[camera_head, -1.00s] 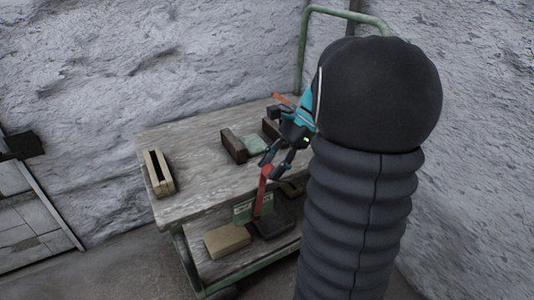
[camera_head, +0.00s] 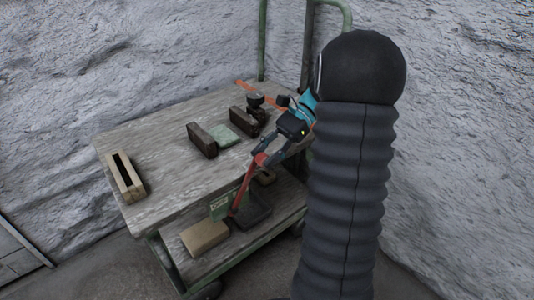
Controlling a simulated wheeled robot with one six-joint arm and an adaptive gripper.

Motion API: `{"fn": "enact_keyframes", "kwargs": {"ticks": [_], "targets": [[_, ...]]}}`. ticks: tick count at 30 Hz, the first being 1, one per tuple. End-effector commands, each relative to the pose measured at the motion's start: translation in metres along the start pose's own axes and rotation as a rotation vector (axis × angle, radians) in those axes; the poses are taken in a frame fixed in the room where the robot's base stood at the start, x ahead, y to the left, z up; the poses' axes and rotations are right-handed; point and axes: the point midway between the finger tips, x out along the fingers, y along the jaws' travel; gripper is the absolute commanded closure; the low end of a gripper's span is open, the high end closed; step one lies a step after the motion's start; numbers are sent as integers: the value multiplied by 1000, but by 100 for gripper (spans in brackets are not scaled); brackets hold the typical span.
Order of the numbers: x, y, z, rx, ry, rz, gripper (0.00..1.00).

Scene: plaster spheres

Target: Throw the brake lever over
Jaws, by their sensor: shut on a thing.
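The red brake lever (camera_head: 243,186) rises from the lower part of the cart by its near side and leans to the right, with its top end just past the edge of the cart's top. My gripper (camera_head: 264,157) is shut on the top end of the lever. The lever's foot is near a dark block (camera_head: 258,212) on the lower shelf. A small green label plate (camera_head: 221,206) is beside the lever. My dark arm hides the right end of the cart.
The wooden cart top (camera_head: 160,135) carries a slotted tan box (camera_head: 126,178), dark brown blocks (camera_head: 202,140) and a pale green block (camera_head: 222,136). A tan block (camera_head: 205,238) lies on the lower shelf (camera_head: 222,258). Rough grey walls stand close behind.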

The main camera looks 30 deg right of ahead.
Motion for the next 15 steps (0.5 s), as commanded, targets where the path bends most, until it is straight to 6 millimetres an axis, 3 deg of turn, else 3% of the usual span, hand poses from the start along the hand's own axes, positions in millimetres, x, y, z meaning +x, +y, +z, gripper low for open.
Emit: {"fn": "enact_keyframes", "kwargs": {"ticks": [4,5,6,15], "targets": [[-1,5,-3,9,1,8,100],[-1,5,-3,9,1,8,51],[-1,5,-3,9,1,8,41],[1,1,-1,2,3,11,40]]}}
